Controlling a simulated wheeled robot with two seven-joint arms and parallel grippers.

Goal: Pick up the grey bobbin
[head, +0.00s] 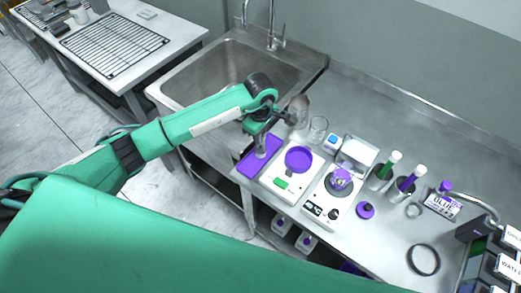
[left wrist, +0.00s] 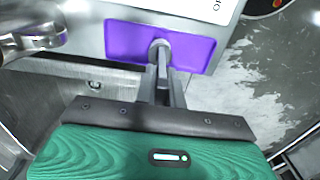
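My left gripper (head: 260,147) points down over the purple tray (head: 246,168) at the left end of the steel counter. In the left wrist view the left gripper's two narrow fingers (left wrist: 163,72) reach over the near edge of the purple tray (left wrist: 199,50). A small round grey piece, which looks like the grey bobbin (left wrist: 159,46), stands at the fingertips over the tray. The bobbin (head: 261,154) also shows faintly below the fingers in the head view. The frames do not show clearly whether the fingers press on it. My right gripper is out of view.
Right of the tray stand a white scale with a purple dish (head: 299,159), a white hotplate device (head: 324,207), a glass beaker (head: 318,127) and purple-topped cylinders (head: 407,184). A black ring (head: 423,260) lies further right. The sink (head: 235,75) is behind.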

